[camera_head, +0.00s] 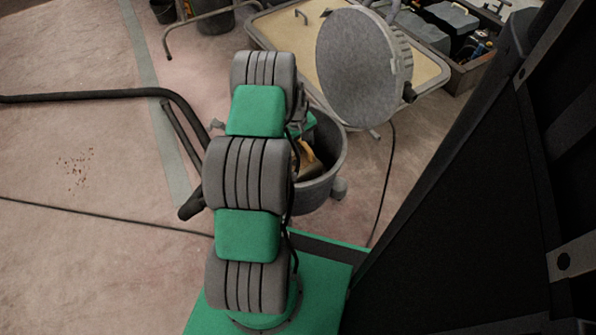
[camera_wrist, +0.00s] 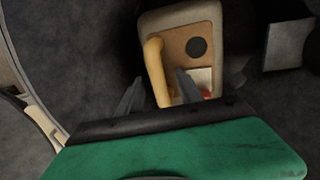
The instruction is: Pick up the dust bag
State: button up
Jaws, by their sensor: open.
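The dust bag (camera_wrist: 180,42) appears to be the pale grey-beige item with a tan plate and a round dark hole, at the upper middle of the wrist view. It lies inside a dark round bin (camera_head: 337,167). A yellow curved piece (camera_wrist: 153,62) lies along its left side; I cannot tell if it is part of it. My gripper (camera_wrist: 158,80) is open, with its dark fingers pointing towards the bag's lower end and the yellow piece. Nothing is visibly held. The bag's lower part is hidden behind my gripper. In the head view my arm hides much of the bin.
A round grey lamp-like disc (camera_head: 362,68) stands close right of the bin, before a tan-topped table (camera_head: 283,35). A black hose (camera_head: 100,96) and thin cable (camera_head: 385,190) cross the floor. A dark panel (camera_head: 480,210) fills the right. Floor at left is mostly clear.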

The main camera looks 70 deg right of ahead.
jog(key=shift+r, duration=0.1)
grip_shut()
dwell(0.3)
jog(key=shift+d+r, duration=0.1)
jog(key=shift+d, duration=0.05)
dwell(0.9)
